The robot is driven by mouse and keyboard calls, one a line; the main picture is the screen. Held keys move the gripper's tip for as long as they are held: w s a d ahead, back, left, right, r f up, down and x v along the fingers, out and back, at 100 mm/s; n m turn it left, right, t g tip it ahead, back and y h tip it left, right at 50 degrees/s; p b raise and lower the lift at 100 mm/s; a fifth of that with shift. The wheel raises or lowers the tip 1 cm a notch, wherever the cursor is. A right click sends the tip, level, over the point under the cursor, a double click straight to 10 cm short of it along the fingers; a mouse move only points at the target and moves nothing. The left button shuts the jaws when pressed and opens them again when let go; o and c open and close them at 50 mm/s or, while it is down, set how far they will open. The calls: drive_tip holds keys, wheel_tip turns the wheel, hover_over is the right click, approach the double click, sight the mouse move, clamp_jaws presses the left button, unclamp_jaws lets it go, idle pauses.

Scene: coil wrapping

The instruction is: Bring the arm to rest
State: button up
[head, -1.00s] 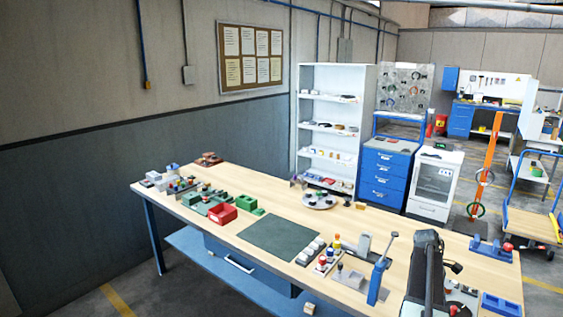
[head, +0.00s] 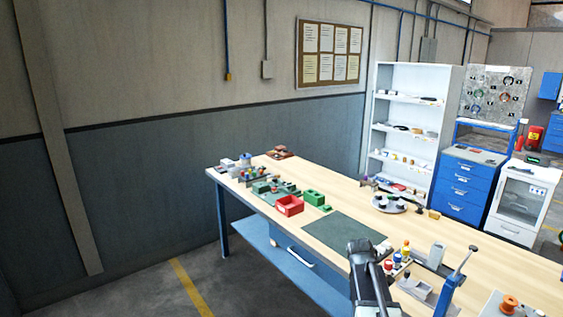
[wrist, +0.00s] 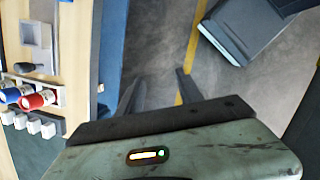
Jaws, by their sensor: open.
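My arm (head: 366,275) rises at the bottom of the head view, in front of the bench's near edge. Its gripper cannot be made out there. In the wrist view my gripper (wrist: 158,90) is open, with two dark fingers apart and nothing between them. Below the fingers I see the grey floor with a yellow line, so the gripper is out past the bench edge. The wooden bench top (wrist: 75,40) runs along the left of the wrist view.
A dark green mat (head: 345,232) lies on the bench, with a red bin (head: 289,206) left of it. A blue lever press (head: 448,292) stands right of my arm. Red and blue knobbed parts (wrist: 38,99) sit near the bench edge. Floor left of the bench is clear.

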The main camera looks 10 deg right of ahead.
drive_tip(key=s+a+f+m+y, duration=0.1)
drive_tip(key=s+a+m, duration=0.2)
drive_tip(key=a, duration=0.7)
drive_tip(key=s+a+m+t+y, duration=0.1)
drive_tip(key=s+a+m, duration=0.2)
drive_tip(key=a+m, duration=0.4)
drive_tip(key=a, duration=0.2)
drive_tip(key=shift+s+a+f+m+y+b, duration=0.15)
drive_tip(key=shift+a+f+m+y+b, duration=0.15)
drive_tip(key=shift+a+f+m+y, duration=0.1)
